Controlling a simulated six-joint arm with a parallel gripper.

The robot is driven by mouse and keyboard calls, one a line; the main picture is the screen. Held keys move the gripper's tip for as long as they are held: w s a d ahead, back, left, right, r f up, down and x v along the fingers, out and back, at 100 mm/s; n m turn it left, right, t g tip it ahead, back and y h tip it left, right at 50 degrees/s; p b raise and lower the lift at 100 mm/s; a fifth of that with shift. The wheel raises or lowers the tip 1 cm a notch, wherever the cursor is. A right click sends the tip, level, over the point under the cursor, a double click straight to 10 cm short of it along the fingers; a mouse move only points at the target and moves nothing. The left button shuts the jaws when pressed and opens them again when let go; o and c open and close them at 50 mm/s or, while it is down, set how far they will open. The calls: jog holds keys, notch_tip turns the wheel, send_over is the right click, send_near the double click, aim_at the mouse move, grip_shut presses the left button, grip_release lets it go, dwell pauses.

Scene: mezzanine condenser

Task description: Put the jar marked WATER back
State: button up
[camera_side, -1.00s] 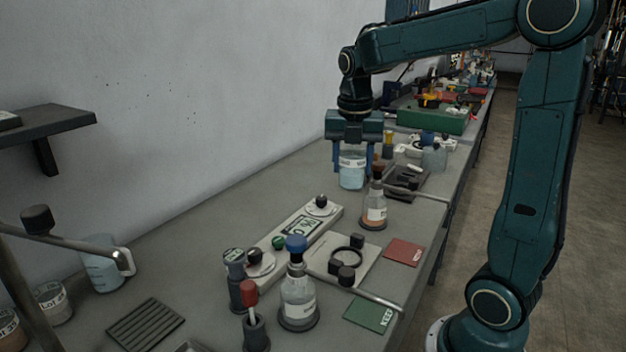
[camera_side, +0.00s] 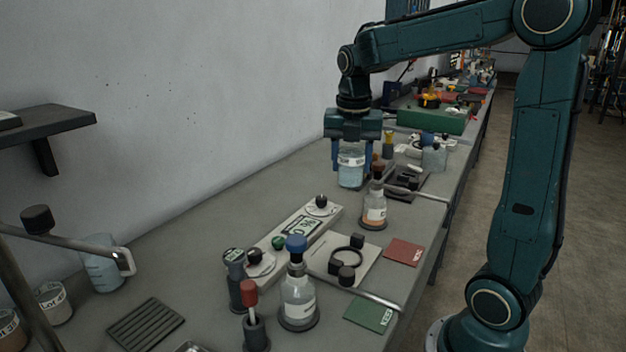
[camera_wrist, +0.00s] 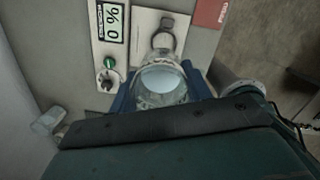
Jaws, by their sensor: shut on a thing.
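A clear jar (camera_side: 351,172) of pale blue liquid with a white label hangs upright between the blue fingers of my gripper (camera_side: 351,160). The label is too small to read in the side view. My gripper is shut on the jar, with one finger on each side. In the wrist view the jar (camera_wrist: 162,82) shows from above between the fingertips (camera_wrist: 160,92), its blue liquid filling the round opening. I cannot tell how far its base is above the bench.
An orange-bottomed flask (camera_side: 374,212) stands close in front of the jar. A blue-stoppered flask (camera_side: 298,303) and a panel with a display (camera_side: 300,226) are nearer. A metal rail (camera_side: 425,194) runs by the bench's right edge. Bare bench (camera_side: 220,215) lies to the left.

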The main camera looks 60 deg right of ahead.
jog(key=w+d+f+m, duration=0.2)
jog(key=w+d+f, duration=0.1)
jog(key=w+d, duration=0.5)
jog(key=d, duration=0.2)
jog(key=shift+w+d+f, duration=0.3)
jog(key=shift+w+f, duration=0.05)
jog(key=shift+w, duration=0.05)
jog(key=w+d+f, duration=0.1)
jog(key=d+f, duration=0.1)
jog(key=d, duration=0.2)
jog(key=w+d+f+m, duration=0.1)
jog(key=w+d+f, duration=0.1)
jog(key=d+f, duration=0.1)
jog(key=w+d+f+m, duration=0.1)
jog(key=d+f, duration=0.2)
jog(key=d, duration=0.2)
jog(key=shift+w+d+f+g, duration=0.15)
jog(key=shift+w+d+g, duration=0.1)
jog(key=shift+w+g, duration=0.05)
jog(key=shift+d+f, duration=0.45)
jog(key=shift+d, duration=0.1)
jog(key=shift+f, duration=0.1)
jog(key=shift+f, duration=3.9)
jog(key=shift+f, duration=0.1)
jog(key=o, duration=1.1)
